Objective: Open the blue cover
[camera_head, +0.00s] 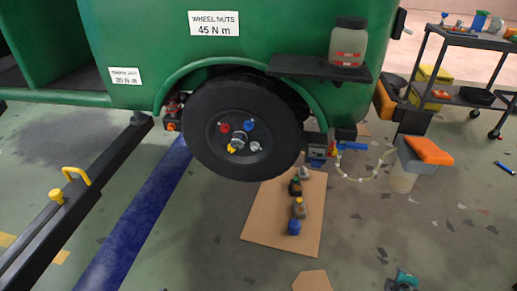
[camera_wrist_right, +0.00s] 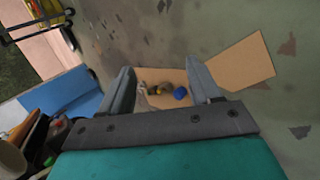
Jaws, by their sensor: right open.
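Several blue things show, and I cannot tell for sure which is the blue cover. A round blue cap-like piece (camera_head: 294,228) stands on the cardboard sheet (camera_head: 257,226) under the green vehicle; it also shows in the right wrist view (camera_wrist_right: 181,94). A blue nut (camera_head: 249,126) is on the black wheel (camera_head: 212,142). A blue handle-like part (camera_head: 355,146) is right of the wheel. My right gripper (camera_wrist_right: 159,66) is open and empty, its two grey fingers wide apart with the cardboard and small parts beyond them. My left gripper is out of view.
The green vehicle (camera_head: 140,50) has a black shelf (camera_head: 300,70) with a jar (camera_head: 348,42). A dark beam (camera_head: 80,192) lies at left. A grey box with an orange top (camera_head: 430,150) and a black cart (camera_head: 450,38) stand at right. Floor in front is mostly clear.

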